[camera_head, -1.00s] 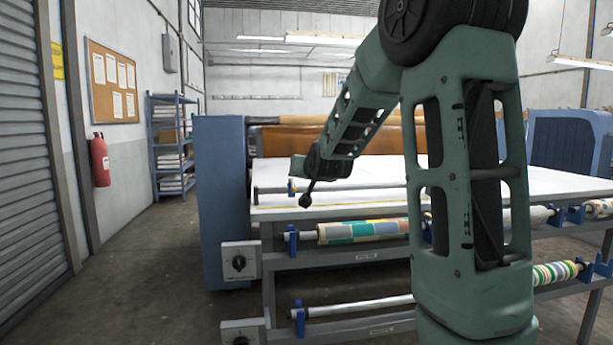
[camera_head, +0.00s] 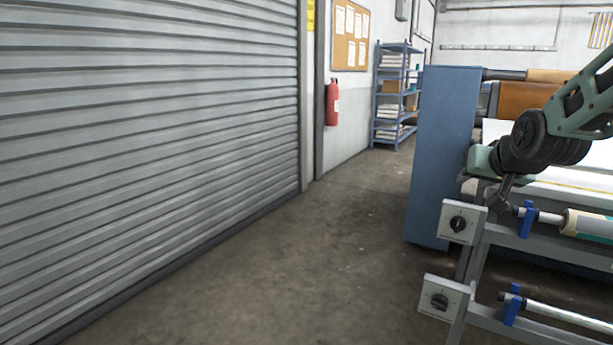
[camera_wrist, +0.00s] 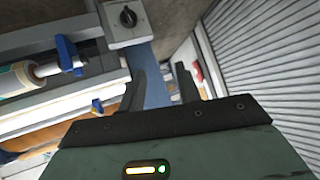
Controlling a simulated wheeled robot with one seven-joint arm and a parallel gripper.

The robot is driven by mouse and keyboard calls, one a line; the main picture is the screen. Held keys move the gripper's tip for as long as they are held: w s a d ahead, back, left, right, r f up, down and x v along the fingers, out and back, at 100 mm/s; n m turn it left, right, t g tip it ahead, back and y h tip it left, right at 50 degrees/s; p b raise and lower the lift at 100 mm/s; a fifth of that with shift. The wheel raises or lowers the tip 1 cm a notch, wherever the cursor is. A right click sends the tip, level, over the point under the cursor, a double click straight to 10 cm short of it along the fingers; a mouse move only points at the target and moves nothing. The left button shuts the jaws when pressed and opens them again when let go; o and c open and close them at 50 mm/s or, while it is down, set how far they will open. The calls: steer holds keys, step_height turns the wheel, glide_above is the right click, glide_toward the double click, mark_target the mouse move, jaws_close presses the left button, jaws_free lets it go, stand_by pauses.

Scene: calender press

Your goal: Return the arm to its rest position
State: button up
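My arm (camera_head: 545,140) reaches in from the right edge in the head view, partly out of frame. It is bent, with its wrist in front of the calender press. My gripper (camera_head: 503,198) hangs near the upper control box (camera_head: 460,222) of the press frame; I cannot tell whether it touches anything. In the wrist view my gripper's two dark fingers (camera_wrist: 160,78) stand apart with nothing between them. The control box with its black knob also shows there (camera_wrist: 127,20).
The blue press end panel (camera_head: 440,155) stands behind the gripper. A lower control box (camera_head: 443,298) juts out. A roller shutter (camera_head: 150,130) lines the left; the floor (camera_head: 300,270) between is clear.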

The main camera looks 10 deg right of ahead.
steer(key=s+a+f+n+g+y, duration=0.1)
steer(key=s+a+f+n+g, duration=0.2)
steer(key=a, duration=0.4)
steer(key=s+a+f+n+y, duration=0.1)
steer(key=s+a+f+y, duration=0.1)
steer(key=s+a, duration=0.4)
steer(key=s+a+f+n+g+y, duration=0.1)
steer(key=s+a+f+n+g, duration=0.15)
steer(key=a, duration=0.55)
steer(key=s+a+f+n+g+h, duration=0.1)
steer(key=s+a+f+n+g, duration=0.2)
steer(key=s, duration=0.6)
steer(key=s+a+f+n+g, duration=0.2)
steer(key=s+a+n, duration=0.15)
steer(key=s, duration=0.65)
step_height(320, 180, up, 13)
steer(key=p, duration=1.3)
steer(key=shift+s+a+r+m, duration=0.15)
steer(key=shift+s+a+m, duration=0.05)
steer(key=shift+a+m, duration=0.2)
